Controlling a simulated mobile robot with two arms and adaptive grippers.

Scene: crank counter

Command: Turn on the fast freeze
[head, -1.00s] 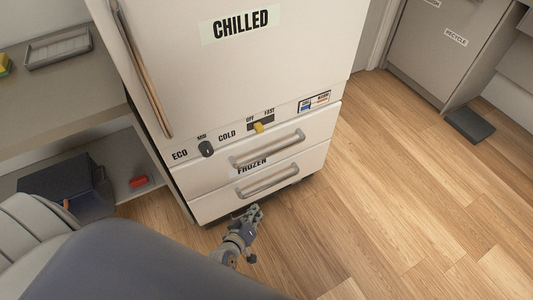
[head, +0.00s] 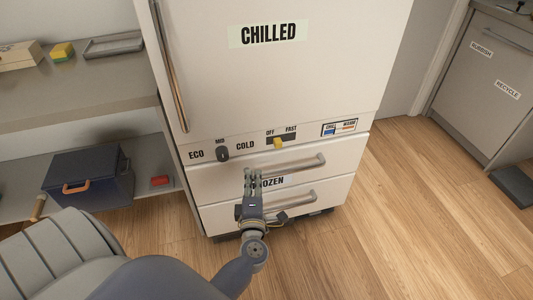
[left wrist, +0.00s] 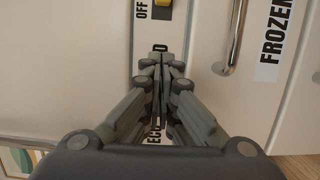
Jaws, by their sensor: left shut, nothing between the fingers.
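The fast freeze switch is a yellow slider knob (head: 278,142) in a dark slot on the fridge's control strip, between the labels OFF and FAST. The knob sits nearer the OFF end. It also shows at the top edge of the left wrist view (left wrist: 163,3), beside the OFF label. My left gripper (head: 252,172) is shut and empty, pointing up in front of the upper freezer drawer, below and left of the knob and apart from it. Its closed fingers also show in the left wrist view (left wrist: 161,65), partly covering the strip's lettering. My right gripper is not in view.
A dark dial (head: 222,154) marked ECO, MID and COLD is left of the switch. A chill/warm panel (head: 339,128) is to its right. Drawer handles (head: 290,165) stick out below.

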